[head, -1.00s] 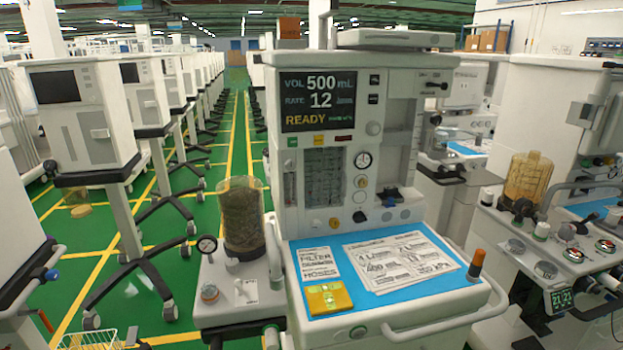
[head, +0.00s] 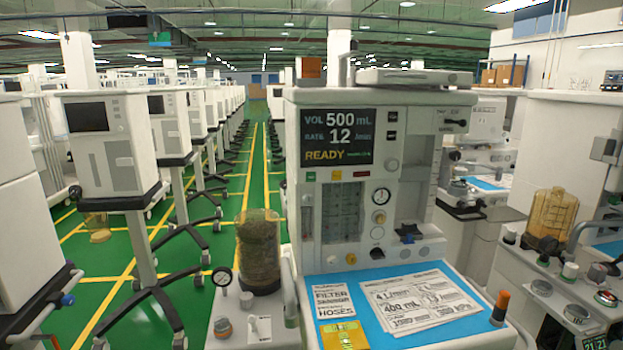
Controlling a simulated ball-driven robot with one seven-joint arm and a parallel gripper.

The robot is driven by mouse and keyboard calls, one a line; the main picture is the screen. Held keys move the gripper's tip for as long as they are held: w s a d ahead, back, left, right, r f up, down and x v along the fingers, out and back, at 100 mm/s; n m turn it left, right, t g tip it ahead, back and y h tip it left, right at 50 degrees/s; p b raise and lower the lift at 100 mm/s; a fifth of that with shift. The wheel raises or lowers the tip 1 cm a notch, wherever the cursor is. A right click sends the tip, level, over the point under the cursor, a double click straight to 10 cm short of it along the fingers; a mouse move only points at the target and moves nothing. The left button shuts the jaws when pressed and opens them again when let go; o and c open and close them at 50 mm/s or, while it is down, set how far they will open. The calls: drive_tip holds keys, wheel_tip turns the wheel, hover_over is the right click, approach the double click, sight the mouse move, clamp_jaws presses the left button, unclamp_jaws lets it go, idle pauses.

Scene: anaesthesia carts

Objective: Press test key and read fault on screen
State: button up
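The anaesthesia cart (head: 440,135) stands upright, a little right of the middle in the head view. Its dark screen (head: 338,137) reads "VOL 500 mL", "RATE 12" and "READY" in yellow; a small green text beside READY is too blurred to read. Below the screen are a green label (head: 310,176), a yellow label (head: 336,175) and a red label (head: 361,173). I cannot tell which is the test key. My gripper is not in view.
Other carts line both sides; a green-floored aisle (head: 255,185) runs back at left.

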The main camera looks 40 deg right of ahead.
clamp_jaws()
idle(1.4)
